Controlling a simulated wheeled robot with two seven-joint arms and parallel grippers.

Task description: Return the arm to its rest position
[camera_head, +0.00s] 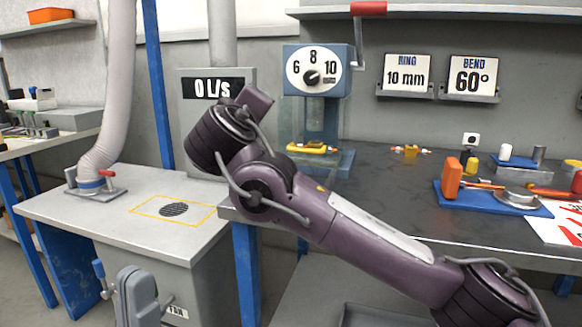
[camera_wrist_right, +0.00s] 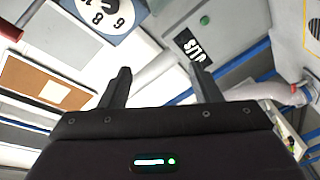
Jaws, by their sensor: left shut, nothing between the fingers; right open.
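My purple arm crosses the head view, from the lower right up to a bent dark joint (camera_head: 220,135) in front of the grey wall. No gripper fingers can be made out at its end in this view. My right gripper (camera_wrist_right: 163,88) shows in the right wrist view. Its two dark fingers are wide apart with nothing between them. It faces the wall, and the dial and flow sign appear upside down beyond the fingers. I cannot make out my left gripper in either view.
The dial box (camera_head: 317,70) and flow display (camera_head: 213,88) stand behind the arm. A yellow part (camera_head: 311,147) lies below the dial. A blue tray (camera_head: 490,199) with tools sits on the dark bench at right. A duct (camera_head: 112,90) rises at left.

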